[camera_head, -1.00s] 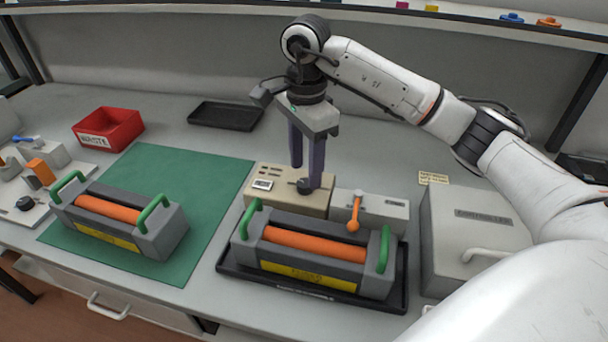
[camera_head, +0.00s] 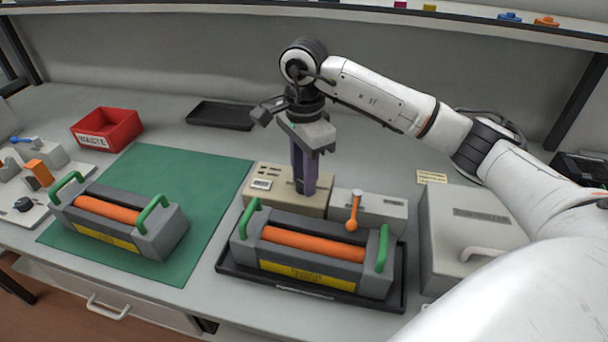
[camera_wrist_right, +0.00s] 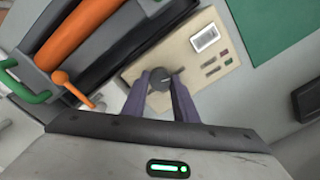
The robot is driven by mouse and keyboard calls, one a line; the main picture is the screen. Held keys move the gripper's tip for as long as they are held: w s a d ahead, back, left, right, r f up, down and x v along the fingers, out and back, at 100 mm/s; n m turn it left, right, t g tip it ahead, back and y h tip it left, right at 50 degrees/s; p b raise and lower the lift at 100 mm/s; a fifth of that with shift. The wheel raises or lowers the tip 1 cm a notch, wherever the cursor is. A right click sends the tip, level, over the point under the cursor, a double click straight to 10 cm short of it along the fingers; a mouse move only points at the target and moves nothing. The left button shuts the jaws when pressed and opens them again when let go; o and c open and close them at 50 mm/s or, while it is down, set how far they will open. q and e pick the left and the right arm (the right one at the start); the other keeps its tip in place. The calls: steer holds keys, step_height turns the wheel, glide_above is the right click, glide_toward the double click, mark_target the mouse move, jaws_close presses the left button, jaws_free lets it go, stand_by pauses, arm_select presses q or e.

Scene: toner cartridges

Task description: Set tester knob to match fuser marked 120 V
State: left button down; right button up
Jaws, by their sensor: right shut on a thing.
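The tester (camera_head: 262,201) is a beige box with a small display, standing behind the right-hand fuser. My right gripper (camera_head: 305,188) points down over it, shut on the dark knob (camera_wrist_right: 160,80), with one finger on each side in the right wrist view (camera_wrist_right: 161,88). The knob is hidden by the fingers in the head view. One fuser (camera_head: 312,257), grey with an orange roller, green handles and a yellow label, sits in a black tray (camera_head: 226,262). A similar fuser (camera_head: 118,221) lies on the green mat (camera_head: 195,170). The label text is too small to read. My left gripper is not in view.
A grey box with an orange lever (camera_head: 353,212) stands beside the tester. A controller box (camera_head: 470,235) is at the right. A red waste bin (camera_head: 107,130) and an empty black tray (camera_head: 225,115) stand at the back. A panel with parts (camera_head: 40,190) is at the left.

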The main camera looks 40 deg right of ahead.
steer(key=m, duration=0.6)
steer(key=shift+m, duration=0.3)
steer(key=m, duration=0.3)
steer(key=shift+m, duration=0.3)
steer(key=shift+m+p, duration=0.4)
steer(key=shift+m, duration=1.5)
steer(key=o, duration=1.1)
steer(key=shift+c, duration=0.2)
step_height(320, 180, up, 10)
steer(key=shift+r, duration=0.2)
